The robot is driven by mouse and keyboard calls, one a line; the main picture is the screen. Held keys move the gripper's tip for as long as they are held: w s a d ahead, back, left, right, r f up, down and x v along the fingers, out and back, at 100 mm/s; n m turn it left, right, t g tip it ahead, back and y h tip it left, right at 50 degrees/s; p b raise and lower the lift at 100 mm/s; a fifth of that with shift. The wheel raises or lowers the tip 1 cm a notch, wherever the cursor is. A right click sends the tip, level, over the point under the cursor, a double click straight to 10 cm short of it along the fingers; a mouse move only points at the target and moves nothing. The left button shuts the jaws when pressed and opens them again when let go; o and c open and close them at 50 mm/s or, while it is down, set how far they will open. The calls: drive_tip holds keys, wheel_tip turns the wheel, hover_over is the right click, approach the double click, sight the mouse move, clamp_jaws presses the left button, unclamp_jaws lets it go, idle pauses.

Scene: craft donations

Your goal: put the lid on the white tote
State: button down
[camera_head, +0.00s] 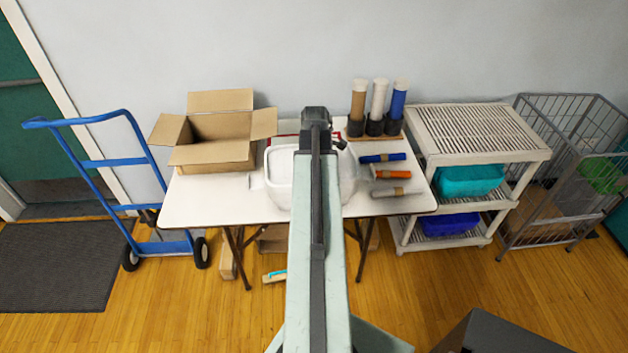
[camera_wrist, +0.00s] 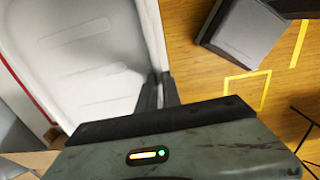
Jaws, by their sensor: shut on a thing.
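My gripper (camera_wrist: 160,90) is shut on the edge of a white ribbed panel (camera_wrist: 85,55), which looks like the lid, in the wrist view. In the head view my arm hides the gripper and the middle of a pale, round-cornered white shape (camera_head: 279,175) on or above the table. This shape is the lid, the white tote or both overlapping; I cannot tell where one ends. I also cannot tell whether the lid touches the tote.
The white table (camera_head: 205,203) also holds an open cardboard box (camera_head: 213,153) at left and standing rolls (camera_head: 379,98) at back right. Several rolls, one orange (camera_head: 390,174), lie at right. A blue hand truck (camera_head: 99,162) and a shelf cart (camera_head: 478,131) flank the table.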

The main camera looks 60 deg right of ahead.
drive_tip(key=shift+f, duration=0.35)
idle(0.3)
drive_tip(key=c, duration=1.5)
unclamp_jaws()
drive_tip(key=shift+o, duration=0.2)
drive_tip(key=shift+r, duration=0.1)
wheel_tip(320, 180, up, 8)
drive_tip(key=p, duration=0.7)
drive_tip(key=shift+p, duration=0.3)
